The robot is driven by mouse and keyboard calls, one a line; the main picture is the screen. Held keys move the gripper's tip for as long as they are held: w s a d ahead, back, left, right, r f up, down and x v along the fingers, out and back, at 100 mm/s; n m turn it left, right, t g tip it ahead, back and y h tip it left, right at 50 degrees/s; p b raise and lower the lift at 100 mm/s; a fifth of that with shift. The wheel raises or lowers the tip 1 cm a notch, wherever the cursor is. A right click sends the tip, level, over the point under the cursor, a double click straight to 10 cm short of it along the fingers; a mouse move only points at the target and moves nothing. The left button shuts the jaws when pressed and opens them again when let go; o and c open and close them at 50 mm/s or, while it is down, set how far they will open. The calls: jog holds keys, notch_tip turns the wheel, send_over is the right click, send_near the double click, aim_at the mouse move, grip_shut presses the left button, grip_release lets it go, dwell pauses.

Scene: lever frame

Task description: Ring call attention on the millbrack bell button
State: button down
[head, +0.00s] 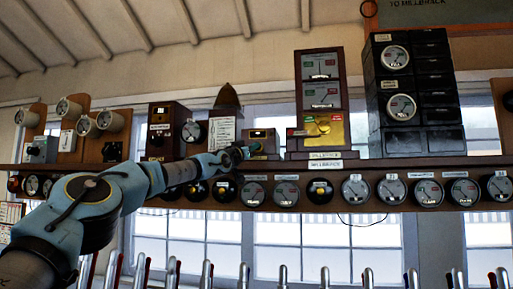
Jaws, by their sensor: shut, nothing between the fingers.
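My gripper (246,151) is raised at the shelf, at the end of my blue-grey arm, which reaches up from the lower left. It is small in view and appears shut. It is at the left side of a small wooden box (262,136) with a yellow label; I cannot tell whether they touch. To its right stands a tall wooden instrument with two dials and a brass lower panel (323,130). White labels (325,163) below it are too small to read surely. I cannot tell for certain which part is the Millbrack bell button.
A long wooden shelf (450,163) carries several instruments, with a row of round dials (286,194) along its front. A black stacked cabinet (428,90) stands right. A board reading "To Millbrack" (430,12) is at the upper right. Several lever tops (283,275) rise along the bottom.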

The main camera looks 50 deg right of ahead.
jog(key=shift+w+d, duration=0.15)
jog(key=shift+d, duration=0.05)
jog(key=shift+a+f+b, duration=0.15)
jog(key=shift+b, duration=0.35)
jog(key=shift+s+a+b, duration=0.4)
jog(key=shift+a+b, duration=0.1)
jog(key=shift+b, duration=0.45)
